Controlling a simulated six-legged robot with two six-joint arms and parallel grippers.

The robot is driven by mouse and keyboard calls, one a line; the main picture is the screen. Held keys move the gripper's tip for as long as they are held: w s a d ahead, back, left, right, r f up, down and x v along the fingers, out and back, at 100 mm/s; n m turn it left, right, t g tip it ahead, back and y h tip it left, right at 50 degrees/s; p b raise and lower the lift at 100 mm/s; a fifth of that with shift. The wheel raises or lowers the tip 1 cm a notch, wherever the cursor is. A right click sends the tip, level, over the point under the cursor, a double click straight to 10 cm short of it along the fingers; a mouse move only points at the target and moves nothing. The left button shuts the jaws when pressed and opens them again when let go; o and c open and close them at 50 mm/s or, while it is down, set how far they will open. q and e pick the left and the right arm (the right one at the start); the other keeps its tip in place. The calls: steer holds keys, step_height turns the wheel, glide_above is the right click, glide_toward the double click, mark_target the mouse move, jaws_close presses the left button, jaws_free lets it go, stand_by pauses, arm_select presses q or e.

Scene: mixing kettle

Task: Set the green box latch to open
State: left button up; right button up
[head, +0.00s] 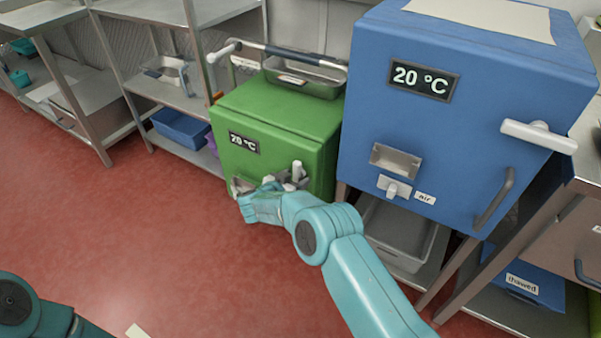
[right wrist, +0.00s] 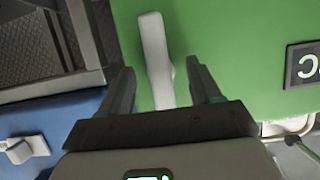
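The green box (head: 275,125) stands on the floor side at the centre, with a 20 °C display on its face. Its white latch (head: 297,173) is a lever on the front, partly hidden by my right arm. In the right wrist view the latch (right wrist: 155,60) looks roughly upright in the picture and lies between the fingertips. My right gripper (head: 258,203) is open around it at the box front (right wrist: 230,50), with gaps on both sides; contact is not visible. My left gripper is out of view; only part of my left arm shows at the lower left.
A blue box (head: 460,90) with a white handle (head: 540,135) and a small "air" lever (head: 394,188) stands right of the green box. Metal shelving (head: 165,90) stands left. The red floor in front is mostly clear.

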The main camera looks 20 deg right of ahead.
steer(key=shift+s+a+r+p, duration=0.1)
steer(key=shift+a+r+p, duration=0.1)
steer(key=shift+p, duration=0.1)
steer(key=p+v, duration=0.4)
steer(key=v, duration=0.2)
steer(key=shift+s+a, duration=0.15)
steer(key=shift+a, duration=0.05)
steer(key=shift+f, duration=0.1)
